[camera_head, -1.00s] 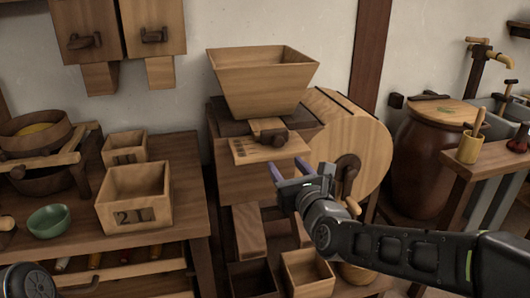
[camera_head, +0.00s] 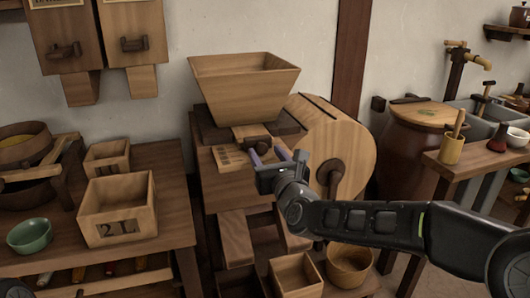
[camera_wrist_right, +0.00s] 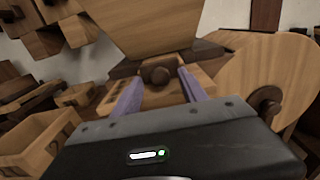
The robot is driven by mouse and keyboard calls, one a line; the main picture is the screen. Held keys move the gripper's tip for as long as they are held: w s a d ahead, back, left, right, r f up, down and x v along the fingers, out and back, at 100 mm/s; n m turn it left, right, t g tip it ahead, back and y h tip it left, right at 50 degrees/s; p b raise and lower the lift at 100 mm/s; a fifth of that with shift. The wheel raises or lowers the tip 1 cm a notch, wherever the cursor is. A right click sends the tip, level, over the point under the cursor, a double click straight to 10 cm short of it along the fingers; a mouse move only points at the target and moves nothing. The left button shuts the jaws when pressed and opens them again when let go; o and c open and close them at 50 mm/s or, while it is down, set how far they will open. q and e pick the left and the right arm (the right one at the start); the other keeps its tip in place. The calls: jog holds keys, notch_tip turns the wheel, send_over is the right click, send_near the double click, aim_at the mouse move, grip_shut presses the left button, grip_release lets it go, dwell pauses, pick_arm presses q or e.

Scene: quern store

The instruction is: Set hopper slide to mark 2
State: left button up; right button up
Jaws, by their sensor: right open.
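The wooden hopper (camera_head: 245,88) sits on top of the mill. Under it is the slide with a dark round knob (camera_head: 261,144), beside a pale board with small dark marks (camera_head: 230,158) too small to read. My right gripper (camera_head: 268,155) is open, with its purple fingers reaching towards the knob. In the right wrist view the knob (camera_wrist_right: 159,76) appears between the two open fingertips, with a gap on each side. I cannot tell whether the tips reach past it. The gripper hides part of the mill's front. My left gripper is out of view.
The round wooden mill housing (camera_head: 335,145) with a dark crank stands close right of my gripper. A box marked 2 L (camera_head: 118,228) and a green bowl (camera_head: 30,235) stand on the left bench. Below are an open box (camera_head: 296,276) and a round tub (camera_head: 348,264).

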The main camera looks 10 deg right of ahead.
jog(key=shift+w, duration=0.8)
grip_shut()
dwell(0.9)
